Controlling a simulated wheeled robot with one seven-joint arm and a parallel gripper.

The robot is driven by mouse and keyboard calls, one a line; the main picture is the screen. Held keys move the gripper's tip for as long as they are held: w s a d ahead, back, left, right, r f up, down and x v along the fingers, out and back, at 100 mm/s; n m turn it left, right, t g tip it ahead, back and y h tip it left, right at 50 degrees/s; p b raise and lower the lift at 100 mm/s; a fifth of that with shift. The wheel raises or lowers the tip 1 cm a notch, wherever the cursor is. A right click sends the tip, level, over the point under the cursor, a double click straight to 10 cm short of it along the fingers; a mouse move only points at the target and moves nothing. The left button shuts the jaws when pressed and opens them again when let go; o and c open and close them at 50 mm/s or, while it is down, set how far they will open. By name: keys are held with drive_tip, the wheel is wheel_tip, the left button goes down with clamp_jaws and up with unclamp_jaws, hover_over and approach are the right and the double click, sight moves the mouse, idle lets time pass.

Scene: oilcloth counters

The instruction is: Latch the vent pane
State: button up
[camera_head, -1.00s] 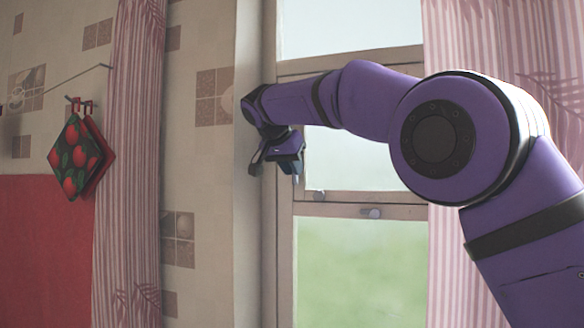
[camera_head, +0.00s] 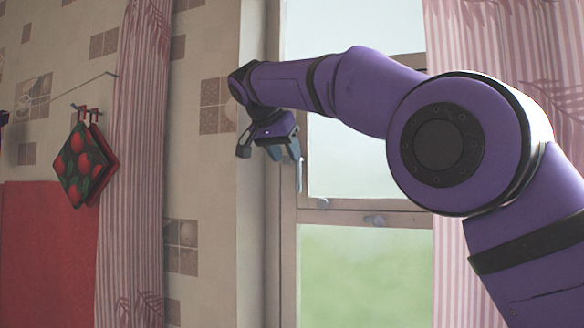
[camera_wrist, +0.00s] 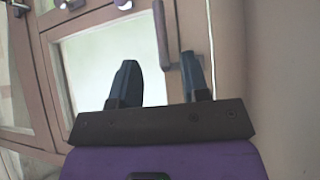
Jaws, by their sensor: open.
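The vent pane (camera_head: 358,165) is a pale glass pane in a wooden frame, and it also shows in the wrist view (camera_wrist: 100,62). A slim pale bar, seemingly its latch handle (camera_head: 299,178), stands along the left frame post. In the wrist view this handle (camera_wrist: 160,32) points down between the finger lines. My gripper (camera_head: 284,154) is open by the left post, just above and left of the handle. In the wrist view its two dark fingers (camera_wrist: 158,66) stand apart with nothing clamped. I cannot tell whether a finger touches the handle.
A striped curtain (camera_head: 141,150) and red-patterned pot holders (camera_head: 83,165) hang to the left. Another curtain (camera_head: 455,45) hangs at the right, partly behind my arm.

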drive_tip(key=shift+v, duration=1.7)
